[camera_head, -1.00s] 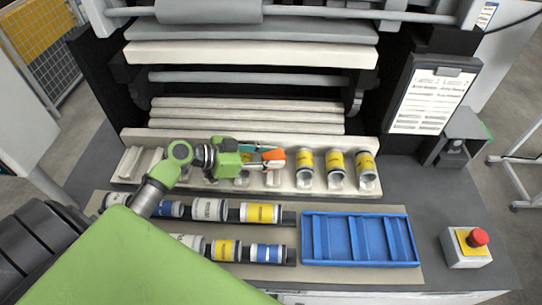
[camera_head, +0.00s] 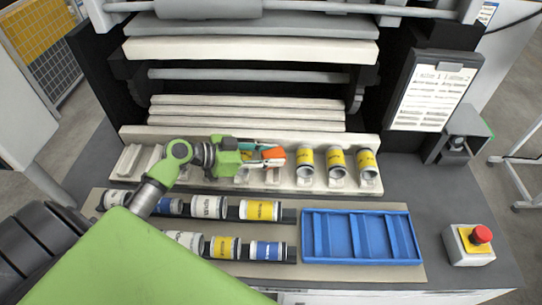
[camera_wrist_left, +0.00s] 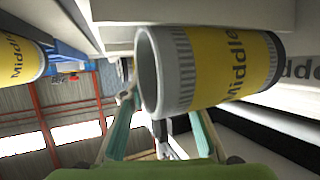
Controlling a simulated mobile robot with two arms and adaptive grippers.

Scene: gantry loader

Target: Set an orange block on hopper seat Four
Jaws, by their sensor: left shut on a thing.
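An orange block (camera_head: 274,154) is at the fingertips of my left gripper (camera_head: 262,156), which is shut on it above the pale hopper ledge (camera_head: 378,148). The gripper has teal finger parts and lies left of the yellow-labelled cans. In the left wrist view, the two teal fingers (camera_wrist_left: 162,128) show, but I cannot make out the block there. The gripper covers the middle seats, and no seat number can be read. My right gripper is not in view.
Rows of cans (camera_head: 262,210) lie in front. A blue tray (camera_head: 361,263) and red stop button (camera_head: 481,234) are at right.

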